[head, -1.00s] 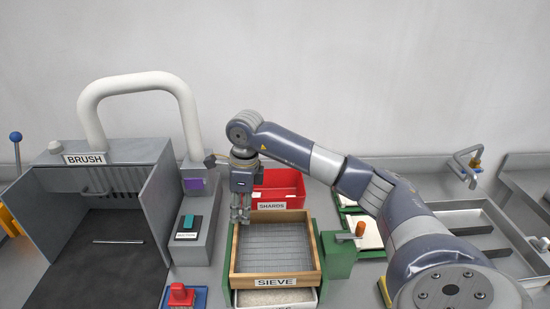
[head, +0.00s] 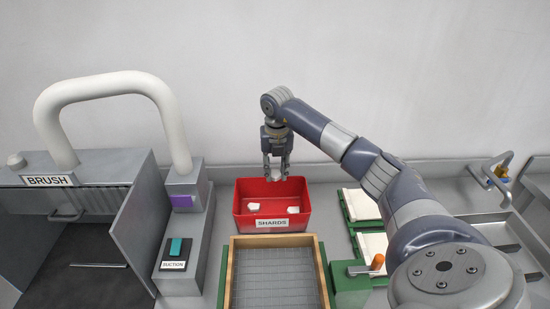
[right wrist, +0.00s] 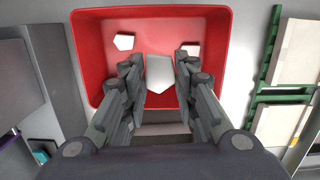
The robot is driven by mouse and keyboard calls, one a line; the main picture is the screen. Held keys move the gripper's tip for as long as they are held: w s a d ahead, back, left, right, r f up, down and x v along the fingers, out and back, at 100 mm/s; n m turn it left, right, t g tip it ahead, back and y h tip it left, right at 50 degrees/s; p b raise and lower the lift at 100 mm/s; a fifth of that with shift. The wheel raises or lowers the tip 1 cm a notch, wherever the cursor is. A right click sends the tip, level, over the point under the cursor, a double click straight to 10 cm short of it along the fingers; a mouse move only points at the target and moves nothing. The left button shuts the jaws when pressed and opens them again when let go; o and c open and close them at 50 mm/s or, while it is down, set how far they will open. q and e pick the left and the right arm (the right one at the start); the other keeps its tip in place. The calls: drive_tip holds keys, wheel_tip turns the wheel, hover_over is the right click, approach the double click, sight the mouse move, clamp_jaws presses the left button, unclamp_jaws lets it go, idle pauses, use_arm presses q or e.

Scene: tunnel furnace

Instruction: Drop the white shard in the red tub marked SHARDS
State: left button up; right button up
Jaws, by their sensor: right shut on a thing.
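My right gripper (head: 276,176) is shut on a white shard (right wrist: 159,73), a pale flat-sided piece pinched between the fingertips. The shard also shows small between the fingers in the head view (head: 275,175). The gripper hangs pointing down above the red tub (head: 241,222), whose front label reads SHARDS. In the right wrist view the held shard lies within the tub's outline (right wrist: 86,50). Two other white pieces lie on the tub floor, one at left (head: 253,206) and one at right (head: 293,210). My left gripper is not in view.
A wood-framed sieve (head: 233,285) stands in front of the tub. A grey suction box (head: 185,230) and the BRUSH cabinet (head: 90,165) are at left. Green racks with white slabs (head: 361,204) are at right. The space above the tub is clear.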

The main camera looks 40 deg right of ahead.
sight(276, 177)
drive_tip(key=shift+s+a+f+b, duration=0.5)
drive_tip(key=shift+s+f+b, duration=0.1)
drive_tip(key=shift+b, duration=0.3)
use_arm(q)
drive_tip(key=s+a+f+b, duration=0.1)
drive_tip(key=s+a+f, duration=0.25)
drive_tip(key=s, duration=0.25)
use_arm(e)
wheel_tip(276, 177, down, 2)
drive_tip(key=shift+w, duration=0.15)
drive_tip(key=f+b, duration=0.5)
drive_tip(key=f, duration=0.3)
drive_tip(key=shift+d+f, duration=0.15)
drive_tip(key=shift+d, duration=0.05)
wheel_tip(276, 177, down, 2)
drive_tip(key=shift+w+f+b, duration=0.1)
drive_tip(key=shift+f+b, duration=0.1)
drive_tip(key=shift+b, duration=0.8)
use_arm(q)
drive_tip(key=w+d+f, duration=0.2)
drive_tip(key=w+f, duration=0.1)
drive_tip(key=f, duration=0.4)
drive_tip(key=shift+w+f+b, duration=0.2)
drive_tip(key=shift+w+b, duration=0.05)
drive_tip(key=shift+b, duration=0.15)
use_arm(e)
drive_tip(key=shift+f, duration=0.7)
